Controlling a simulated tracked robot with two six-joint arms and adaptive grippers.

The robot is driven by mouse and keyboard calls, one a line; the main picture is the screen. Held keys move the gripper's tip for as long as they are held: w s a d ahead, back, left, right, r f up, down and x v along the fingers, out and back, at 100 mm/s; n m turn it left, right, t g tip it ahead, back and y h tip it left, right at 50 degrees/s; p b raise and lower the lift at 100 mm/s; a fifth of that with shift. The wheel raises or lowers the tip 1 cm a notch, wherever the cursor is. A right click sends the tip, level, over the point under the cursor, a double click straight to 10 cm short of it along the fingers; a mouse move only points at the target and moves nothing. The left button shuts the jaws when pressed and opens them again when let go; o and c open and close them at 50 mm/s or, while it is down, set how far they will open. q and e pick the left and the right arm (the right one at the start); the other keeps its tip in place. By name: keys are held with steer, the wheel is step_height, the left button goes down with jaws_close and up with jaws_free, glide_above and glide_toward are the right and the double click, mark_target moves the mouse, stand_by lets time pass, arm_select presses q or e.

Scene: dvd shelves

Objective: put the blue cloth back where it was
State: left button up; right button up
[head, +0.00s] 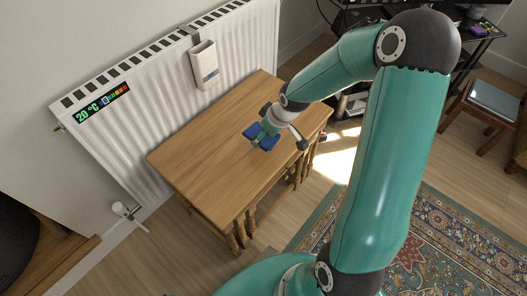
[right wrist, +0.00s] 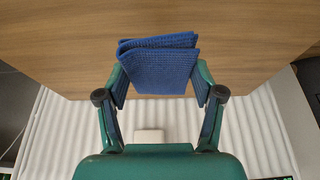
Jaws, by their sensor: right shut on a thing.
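My left gripper is not in view.
A white radiator (head: 150,85) stands along the wall behind the table, with a small white holder (head: 204,65) hung on it and a temperature strip (head: 103,102). The rest of the table top is bare. A patterned rug (head: 450,235) and a stool (head: 490,100) are at right.

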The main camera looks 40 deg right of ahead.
mark_target(262, 150)
step_height(262, 150, down, 3)
steer(key=shift+r+b, duration=0.2)
steer(key=shift+b, duration=0.2)
step_height(262, 150, down, 4)
steer(key=b, duration=0.2)
steer(key=shift+b, duration=0.4)
steer(key=o, duration=1.3)
